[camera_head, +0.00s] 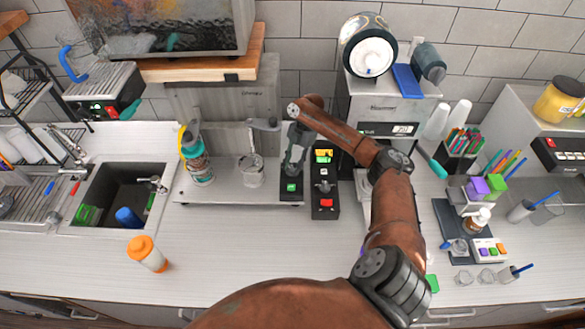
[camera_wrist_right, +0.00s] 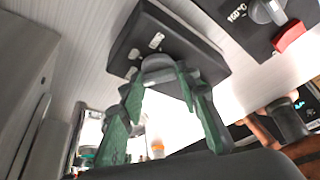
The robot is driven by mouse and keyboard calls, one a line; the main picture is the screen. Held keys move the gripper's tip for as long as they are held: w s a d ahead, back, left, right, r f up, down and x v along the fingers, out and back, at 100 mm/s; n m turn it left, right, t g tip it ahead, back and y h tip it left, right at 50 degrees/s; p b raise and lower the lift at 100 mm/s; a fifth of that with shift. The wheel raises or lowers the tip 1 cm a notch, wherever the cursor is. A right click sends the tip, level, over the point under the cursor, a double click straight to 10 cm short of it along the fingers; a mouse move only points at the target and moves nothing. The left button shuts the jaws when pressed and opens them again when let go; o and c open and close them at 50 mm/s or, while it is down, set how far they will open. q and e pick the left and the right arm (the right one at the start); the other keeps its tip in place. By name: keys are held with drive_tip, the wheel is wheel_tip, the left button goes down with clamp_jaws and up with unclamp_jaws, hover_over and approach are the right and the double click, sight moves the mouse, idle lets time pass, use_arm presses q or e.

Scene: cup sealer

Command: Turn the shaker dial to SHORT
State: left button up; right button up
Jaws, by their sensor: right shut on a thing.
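My right gripper (camera_head: 293,168) reaches down over this panel and hides the dial in the head view. In the right wrist view, the green fingers of my gripper (camera_wrist_right: 168,78) are shut on the grey dial (camera_wrist_right: 157,64) on the black panel (camera_wrist_right: 140,38). The panel's white labels are too blurred to read. My left gripper is not in view.
A second black panel (camera_head: 325,213) with a yellow screen, a knob and a red button (camera_head: 326,203) stands close to the right. A cup with an orange lid (camera_head: 147,254) stands at the front left, near the sink (camera_head: 98,178). The front middle counter is clear.

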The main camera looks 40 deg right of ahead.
drive_tip(key=shift+a+f+n+g+b, duration=0.15)
drive_tip(key=shift+n+g+b, duration=0.2)
drive_tip(key=shift+n, duration=0.55)
drive_tip(key=o, duration=1.2)
drive_tip(key=shift+c, duration=0.2)
drive_tip(key=shift+w+d+r, duration=0.1)
drive_tip(key=shift+d+r, duration=0.1)
drive_tip(key=shift+r, duration=0.1)
drive_tip(key=v, duration=1.1)
drive_tip(key=shift+r, duration=0.35)
drive_tip(key=shift+a, duration=0.1)
